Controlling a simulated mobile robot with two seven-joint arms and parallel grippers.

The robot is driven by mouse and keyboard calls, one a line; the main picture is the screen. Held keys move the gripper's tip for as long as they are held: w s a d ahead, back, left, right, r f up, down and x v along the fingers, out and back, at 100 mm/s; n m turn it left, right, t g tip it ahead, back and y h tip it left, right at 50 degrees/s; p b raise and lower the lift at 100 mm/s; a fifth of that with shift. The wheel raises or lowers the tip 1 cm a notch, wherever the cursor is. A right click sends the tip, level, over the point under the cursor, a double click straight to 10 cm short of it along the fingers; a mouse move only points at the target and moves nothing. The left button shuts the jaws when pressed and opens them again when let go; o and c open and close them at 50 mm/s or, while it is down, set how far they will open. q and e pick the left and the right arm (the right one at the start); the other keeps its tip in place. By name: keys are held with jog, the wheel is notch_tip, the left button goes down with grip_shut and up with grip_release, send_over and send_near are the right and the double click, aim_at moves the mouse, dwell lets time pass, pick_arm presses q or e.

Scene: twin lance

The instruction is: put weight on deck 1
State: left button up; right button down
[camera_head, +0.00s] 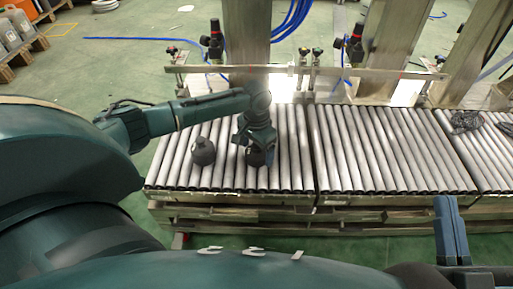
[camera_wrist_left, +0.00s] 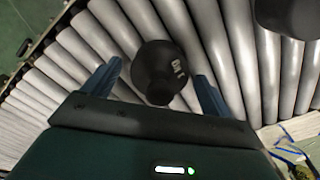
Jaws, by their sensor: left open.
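Two dark round weights with short necks sit on the roller conveyor's left section (camera_head: 290,183). My left gripper (camera_head: 257,148) points down over the right-hand weight (camera_head: 256,158) and partly hides it. In the left wrist view this weight (camera_wrist_left: 158,66), with pale lettering, shows between the two open blue fingers (camera_wrist_left: 158,85). I cannot tell whether the fingers touch it. The other weight (camera_head: 203,152) stands to its left, clear of the gripper; it also shows at the wrist view's top right (camera_wrist_left: 288,14). My right gripper (camera_head: 452,230) shows blue fingers at the lower right, away from the weights. No deck label is readable.
The middle conveyor section (camera_head: 380,150) is bare. Dark tangled items (camera_head: 466,120) lie on the right section. A metal rail (camera_head: 230,69) with posts and clamps runs behind the rollers. Blue hoses hang by the steel columns (camera_head: 246,35).

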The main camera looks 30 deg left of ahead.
pick_arm(q)
jog(key=shift+r, duration=0.35)
notch_tip(320, 180, up, 3)
jog(key=shift+p, duration=0.95)
notch_tip(320, 180, up, 8)
jog(key=p, duration=0.3)
jog(key=shift+f, duration=0.2)
jog(key=shift+r+p, duration=0.3)
jog(key=shift+r, duration=0.15)
pick_arm(e)
jog(key=shift+s+d+f+g+h, duration=0.15)
jog(key=shift+s+f+g+h, duration=0.1)
jog(key=shift+f+h, duration=0.25)
jog(key=shift+s+d+f+g+h, duration=0.15)
jog(key=shift+f+g+h, duration=0.15)
jog(key=shift+h, duration=0.3)
jog(key=shift+a, duration=0.1)
